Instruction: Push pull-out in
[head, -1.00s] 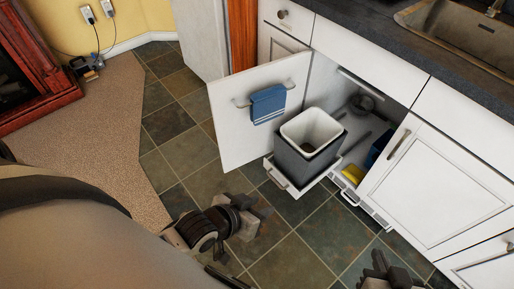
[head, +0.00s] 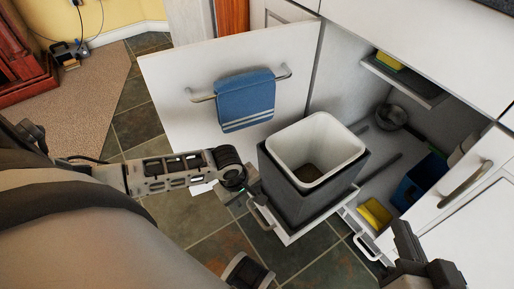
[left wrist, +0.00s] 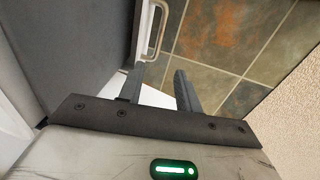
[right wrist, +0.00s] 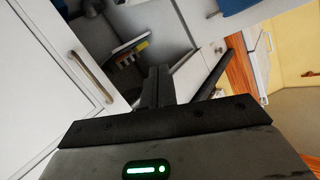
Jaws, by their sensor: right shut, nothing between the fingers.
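The pull-out (head: 285,236) is a white sliding frame with a front bar handle (head: 260,213), standing out of the open cabinet. It carries a dark grey bin (head: 290,185) with a white liner. My left gripper (left wrist: 160,78) is open and empty, beside the pull-out's front; the handle shows just beyond its fingers in the left wrist view (left wrist: 155,30). In the head view my arm partly hides this gripper, and contact cannot be told. My right gripper (right wrist: 158,72) is shut and empty, in front of the cabinet at the head view's lower right (head: 402,232).
An open door (head: 180,85) with a blue towel (head: 246,100) stands left of the bin. Right of it are a second handled pull-out (head: 365,247), a yellow item (head: 375,213) and a blue box (head: 420,183). Tiled floor (head: 195,215) is free in front.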

